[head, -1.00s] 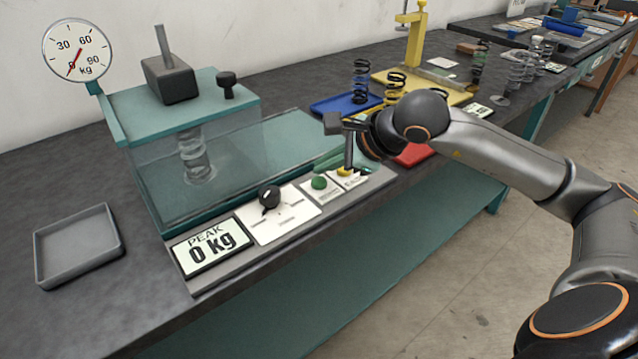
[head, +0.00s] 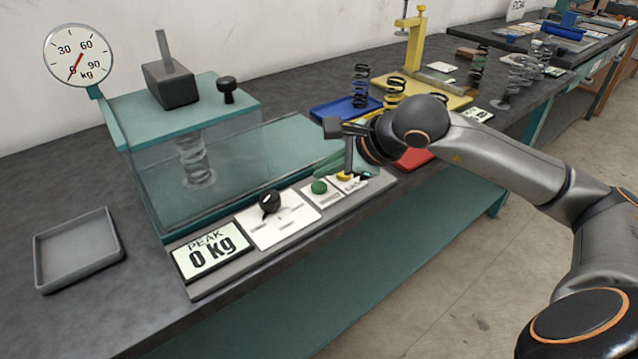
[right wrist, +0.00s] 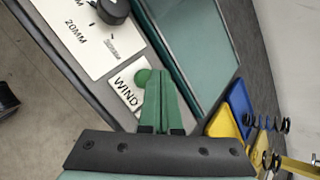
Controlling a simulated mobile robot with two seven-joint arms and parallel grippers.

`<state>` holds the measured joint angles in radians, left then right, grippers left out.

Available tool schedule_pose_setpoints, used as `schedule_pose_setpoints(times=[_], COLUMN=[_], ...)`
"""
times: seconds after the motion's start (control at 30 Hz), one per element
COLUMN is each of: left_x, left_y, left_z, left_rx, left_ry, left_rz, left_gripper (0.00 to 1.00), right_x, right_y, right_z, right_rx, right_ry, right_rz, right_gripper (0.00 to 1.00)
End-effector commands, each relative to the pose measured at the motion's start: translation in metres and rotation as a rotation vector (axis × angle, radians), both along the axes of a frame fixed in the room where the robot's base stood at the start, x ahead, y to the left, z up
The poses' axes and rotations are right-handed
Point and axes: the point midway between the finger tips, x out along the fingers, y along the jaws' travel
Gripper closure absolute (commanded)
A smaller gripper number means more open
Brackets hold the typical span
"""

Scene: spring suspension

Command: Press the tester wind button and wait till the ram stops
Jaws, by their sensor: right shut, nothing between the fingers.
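The spring tester (head: 185,115) has a teal frame, with a coil spring (head: 195,162) upright behind its clear guard. The green wind button (head: 319,187) is on the front panel, right of the black selector knob (head: 270,202). The right wrist view shows the button (right wrist: 143,77) beside the WIND label. My right gripper (head: 319,167) is shut and empty, its green fingertips (right wrist: 155,74) close to the button and partly overlapping it in the wrist view. I cannot tell whether they touch. The dial (head: 78,55) points near 0, and the peak display (head: 210,250) reads 0 kg. My left gripper is not in view.
An empty grey tray (head: 78,250) lies left of the tester. To the right are a blue tray (head: 338,108), a red tray (head: 412,158), a yellow stand (head: 415,45) and several springs, close behind my right arm. The floor in front of the bench is clear.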

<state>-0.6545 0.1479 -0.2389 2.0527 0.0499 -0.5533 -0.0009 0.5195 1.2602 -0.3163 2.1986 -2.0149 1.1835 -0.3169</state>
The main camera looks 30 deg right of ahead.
Motion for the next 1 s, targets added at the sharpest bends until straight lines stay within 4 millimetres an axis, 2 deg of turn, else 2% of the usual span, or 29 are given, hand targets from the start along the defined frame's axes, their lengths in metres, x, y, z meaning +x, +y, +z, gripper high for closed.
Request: schedule_pose_setpoints(times=[0.73, 1.0], left_x=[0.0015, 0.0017], left_y=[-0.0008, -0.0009], left_z=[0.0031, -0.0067], left_rx=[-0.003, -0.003], left_ry=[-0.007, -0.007], left_rz=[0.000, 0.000], left_gripper=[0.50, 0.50], right_x=[0.0000, 0.0001], right_y=[-0.0001, 0.0000], right_z=[-0.0001, -0.0075], right_rx=[0.000, 0.000], right_ry=[0.000, -0.001], right_rz=[0.000, -0.001], right_gripper=[1.00, 1.00])
